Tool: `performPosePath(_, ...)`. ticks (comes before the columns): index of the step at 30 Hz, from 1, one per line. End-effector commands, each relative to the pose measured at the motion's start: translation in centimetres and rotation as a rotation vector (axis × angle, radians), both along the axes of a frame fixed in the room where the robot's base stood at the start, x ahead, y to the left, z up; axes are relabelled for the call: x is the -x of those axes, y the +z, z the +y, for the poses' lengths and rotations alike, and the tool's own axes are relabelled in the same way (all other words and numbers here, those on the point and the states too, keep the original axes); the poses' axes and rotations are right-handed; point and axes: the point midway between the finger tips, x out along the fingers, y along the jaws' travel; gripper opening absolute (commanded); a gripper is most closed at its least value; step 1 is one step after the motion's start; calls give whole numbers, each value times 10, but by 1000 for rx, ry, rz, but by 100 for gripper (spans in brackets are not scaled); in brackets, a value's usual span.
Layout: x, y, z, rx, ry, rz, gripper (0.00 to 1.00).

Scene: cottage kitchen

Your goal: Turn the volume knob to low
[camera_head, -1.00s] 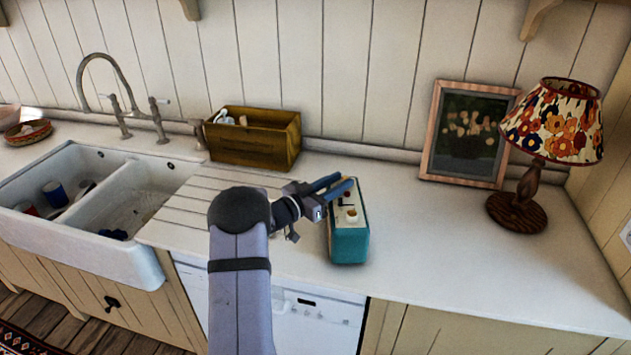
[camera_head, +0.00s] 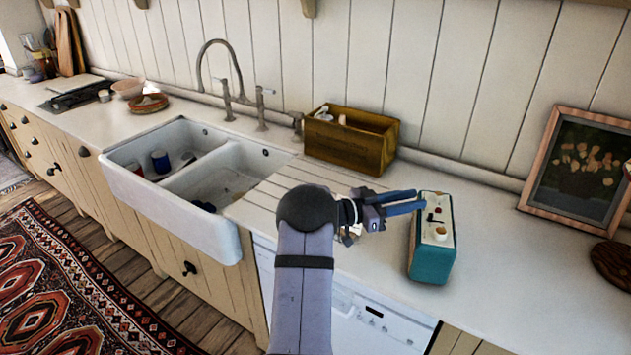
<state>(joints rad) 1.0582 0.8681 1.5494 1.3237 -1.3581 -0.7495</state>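A teal box-shaped device (camera_head: 432,262) with a cream top panel stands on the counter, right of centre. Which control sets the volume, and any markings, are too small to tell. My gripper (camera_head: 421,199) reaches in from the left, its two blue fingers slightly apart and empty. The fingertips overlap the panel's left rear edge in the picture, apart from the cream knob. I cannot tell whether they touch the device.
A wooden box (camera_head: 350,148) with items inside stands by the wall behind my arm. A white double sink (camera_head: 180,205) is to the left. A framed picture (camera_head: 572,170) leans at the right.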

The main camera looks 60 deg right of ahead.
Motion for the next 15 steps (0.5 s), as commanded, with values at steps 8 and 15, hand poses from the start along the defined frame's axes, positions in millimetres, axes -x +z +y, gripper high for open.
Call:
performPosePath(8, -36, -2, 38, 1, 4, -1, 28)
performPosePath(15, -73, 8, 41, -8, 121, -32, 28)
